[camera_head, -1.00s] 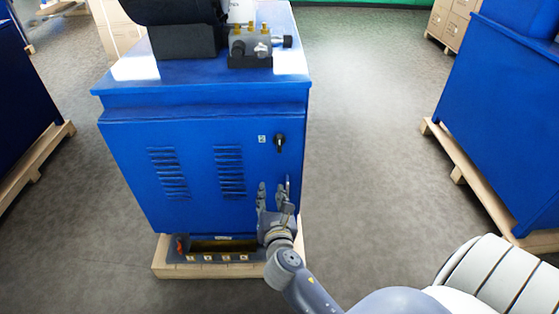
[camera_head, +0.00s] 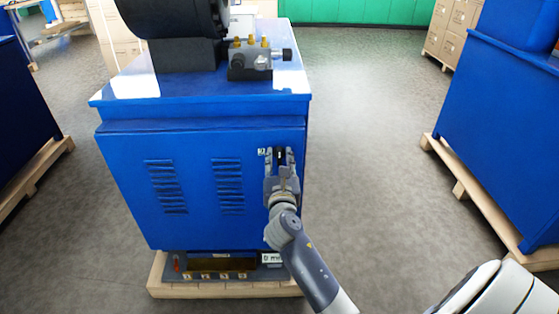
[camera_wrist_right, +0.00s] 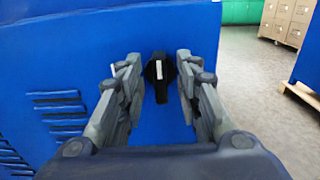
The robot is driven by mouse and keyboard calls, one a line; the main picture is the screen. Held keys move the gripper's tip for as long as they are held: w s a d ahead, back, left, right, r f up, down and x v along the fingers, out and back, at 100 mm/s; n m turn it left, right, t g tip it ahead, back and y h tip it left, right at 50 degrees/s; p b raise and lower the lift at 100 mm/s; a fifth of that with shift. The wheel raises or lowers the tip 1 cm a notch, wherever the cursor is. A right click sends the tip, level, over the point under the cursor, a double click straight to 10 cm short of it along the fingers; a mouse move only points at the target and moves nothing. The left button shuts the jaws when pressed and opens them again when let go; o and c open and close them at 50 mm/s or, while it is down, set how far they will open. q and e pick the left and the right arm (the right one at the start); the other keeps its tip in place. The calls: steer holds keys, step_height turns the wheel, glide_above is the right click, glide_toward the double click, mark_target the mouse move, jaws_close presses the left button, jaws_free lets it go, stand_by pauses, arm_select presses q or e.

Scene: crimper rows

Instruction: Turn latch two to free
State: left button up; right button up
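The latch is a black rotary knob (camera_wrist_right: 160,76) with a white mark, on the front of a blue cabinet (camera_head: 120,170). In the right wrist view its longer end hangs down. A small label (camera_head: 262,152) with what looks like a 2 is left of it in the head view. My right gripper (camera_wrist_right: 156,68) is open, with one finger on each side of the knob. I see blue panel between each finger and the knob, so they look apart. In the head view the gripper (camera_head: 280,158) mostly hides the knob. My left gripper is not in view.
The cabinet stands on a wooden pallet (camera_head: 160,288), with a control strip (camera_head: 215,276) low on its front. A valve block (camera_head: 250,62) sits on top. Another blue cabinet (camera_head: 500,140) stands at the right. Grey floor (camera_head: 365,130) between them is clear.

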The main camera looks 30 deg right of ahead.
steer(key=shift+w+d, duration=0.15)
steer(key=shift+w, duration=0.05)
jaws_close()
